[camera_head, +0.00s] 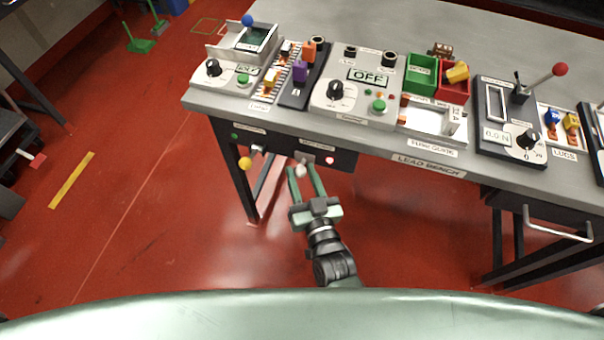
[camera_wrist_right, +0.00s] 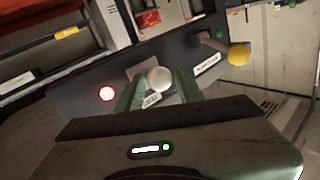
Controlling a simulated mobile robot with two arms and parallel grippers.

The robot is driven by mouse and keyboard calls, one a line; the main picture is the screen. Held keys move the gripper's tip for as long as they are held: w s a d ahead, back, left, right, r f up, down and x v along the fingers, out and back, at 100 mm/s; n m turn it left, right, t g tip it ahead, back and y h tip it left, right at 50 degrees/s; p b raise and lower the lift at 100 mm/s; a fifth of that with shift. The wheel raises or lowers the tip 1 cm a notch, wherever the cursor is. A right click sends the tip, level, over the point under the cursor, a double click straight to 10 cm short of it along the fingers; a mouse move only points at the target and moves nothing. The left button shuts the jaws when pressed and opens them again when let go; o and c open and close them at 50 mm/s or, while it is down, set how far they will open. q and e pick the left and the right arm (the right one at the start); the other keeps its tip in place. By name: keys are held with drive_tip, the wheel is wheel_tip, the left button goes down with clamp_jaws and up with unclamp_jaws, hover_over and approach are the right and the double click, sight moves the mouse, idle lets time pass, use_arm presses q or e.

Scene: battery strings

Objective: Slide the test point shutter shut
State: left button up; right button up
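A dark panel (camera_head: 283,150) hangs under the bench's front edge. A white ball knob (camera_head: 300,170) stands out from a pale plate on its right half; it also shows in the right wrist view (camera_wrist_right: 160,79). The small labels are too blurred to read, so I cannot tell for sure that this knob belongs to the test point shutter. My right gripper (camera_head: 302,169) points at the panel, its green fingers apart on either side of the white knob. I see no clear grip on it. My left gripper is out of view.
A yellow ball knob (camera_head: 245,164) on a lever sticks out at the panel's left, near a green light (camera_head: 235,136). A red light (camera_head: 329,161) glows right of the white knob. Instruments and bins crowd the bench top (camera_head: 470,165). The red floor before the bench is clear.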

clamp_jaws()
idle(1.4)
